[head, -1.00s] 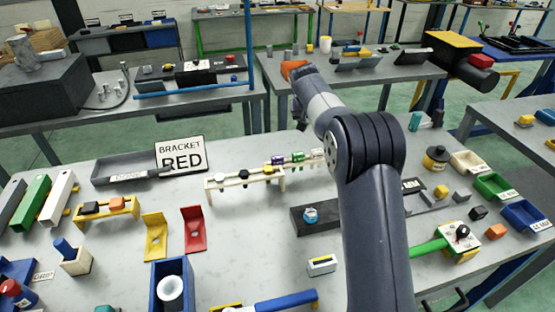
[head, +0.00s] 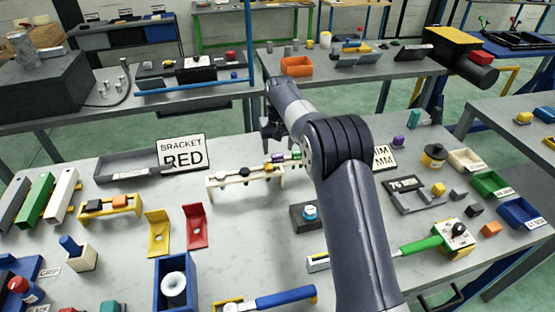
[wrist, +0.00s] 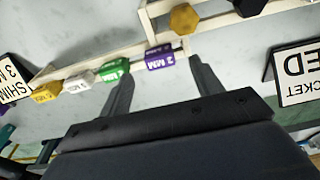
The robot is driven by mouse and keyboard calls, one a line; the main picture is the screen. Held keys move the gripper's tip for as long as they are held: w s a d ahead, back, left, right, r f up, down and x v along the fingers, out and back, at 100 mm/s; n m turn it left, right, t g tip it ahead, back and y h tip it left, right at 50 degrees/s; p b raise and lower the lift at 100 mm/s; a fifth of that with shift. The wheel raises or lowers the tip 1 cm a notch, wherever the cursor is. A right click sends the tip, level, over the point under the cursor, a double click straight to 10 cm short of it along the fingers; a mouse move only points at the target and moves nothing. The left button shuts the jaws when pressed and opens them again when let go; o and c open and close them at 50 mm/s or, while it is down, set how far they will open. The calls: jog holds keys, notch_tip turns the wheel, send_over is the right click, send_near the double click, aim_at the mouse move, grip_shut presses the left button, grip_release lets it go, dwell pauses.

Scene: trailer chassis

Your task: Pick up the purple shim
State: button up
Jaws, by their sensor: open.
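The purple shim (wrist: 160,57), marked 2 MM, stands at the end of a row on a pale rack in the wrist view, beside the green shim (wrist: 115,68). My gripper (wrist: 162,66) is open, with its fingers apart on either side of the purple shim in the picture. I cannot tell how far above it the fingertips are. In the head view the purple shim (head: 278,158) is small and partly hidden, just below my gripper (head: 271,139).
A white shim (wrist: 80,82) and a yellow shim (wrist: 45,92) continue the row. A second pale rack (head: 228,180) holding small knobs stands close in front. A sign reading BRACKET RED (head: 182,153) is to the left. Another purple object (head: 398,142) lies farther right.

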aim_at(278, 155)
jog(key=f, duration=0.1)
jog(key=f+p, duration=0.1)
jog(key=f, duration=0.2)
jog(key=shift+w+f, duration=0.15)
jog(key=shift+w, duration=0.1)
jog(key=shift+c, duration=0.3)
jog(key=c, duration=1)
